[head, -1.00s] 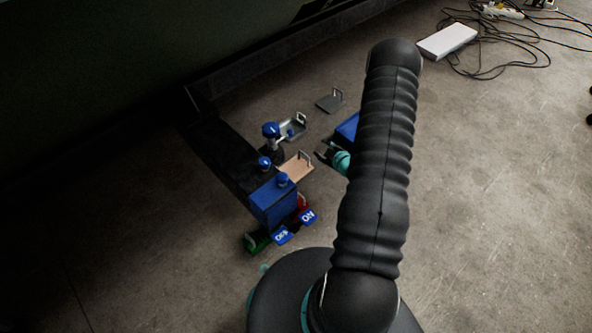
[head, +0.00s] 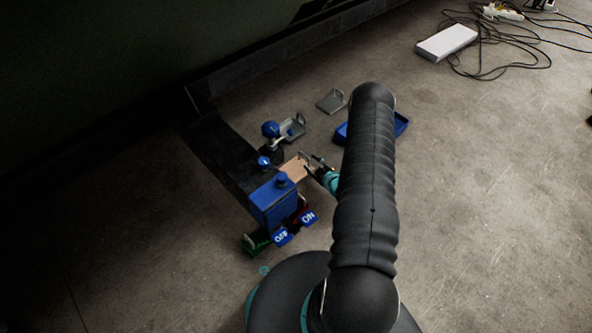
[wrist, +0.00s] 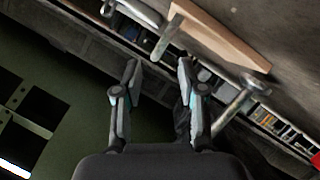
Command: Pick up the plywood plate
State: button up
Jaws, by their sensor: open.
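The plywood plate (head: 294,168) is a light tan board with a metal handle at its right end, beside the blue block in the head view. In the wrist view the plate (wrist: 222,35) shows edge-on at the upper right, with two metal handle posts (wrist: 242,100) standing off it. My gripper (head: 314,163) is at the plate's handle end in the head view. Whether the handle lies between the fingers I cannot tell.
A blue block (head: 272,203) with ON and OFF tags stands left of the plate. A blue-knobbed clamp (head: 271,131), grey plates with handles (head: 331,101) and a blue tray (head: 401,124) are nearby. Cables (head: 487,58) lie at the upper right.

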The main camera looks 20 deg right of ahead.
aim_at(306, 156)
jog(key=shift+r+b+x, duration=0.15)
jog(key=shift+r+x, duration=0.05)
jog(key=shift+x, duration=1.25)
jog(key=shift+r+b+x, duration=0.15)
jog(key=shift+x, duration=1.3)
jog(key=shift+w+d, duration=0.15)
grip_shut()
